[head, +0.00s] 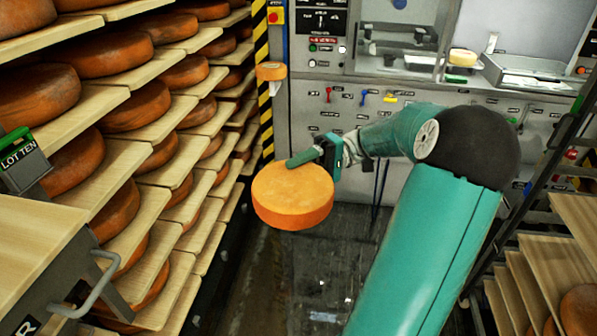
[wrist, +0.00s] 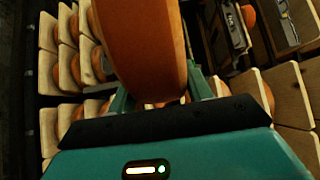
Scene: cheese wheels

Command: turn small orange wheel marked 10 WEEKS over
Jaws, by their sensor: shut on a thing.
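An orange cheese wheel (head: 293,193) hangs in the air over the aisle in the head view, its broad face up and slightly tilted. My gripper (head: 305,158) is shut on the wheel's far right edge, with one green finger lying over the top face. The lower finger is hidden behind the wheel. In the wrist view the wheel (wrist: 145,45) fills the upper middle, edge toward the camera, between the two fingers of my gripper (wrist: 155,100). No 10 WEEKS mark is legible on it.
Wooden shelves (head: 140,172) with rows of orange wheels line the left. A control cabinet (head: 420,120) closes the back. More shelves (head: 560,265) stand right.

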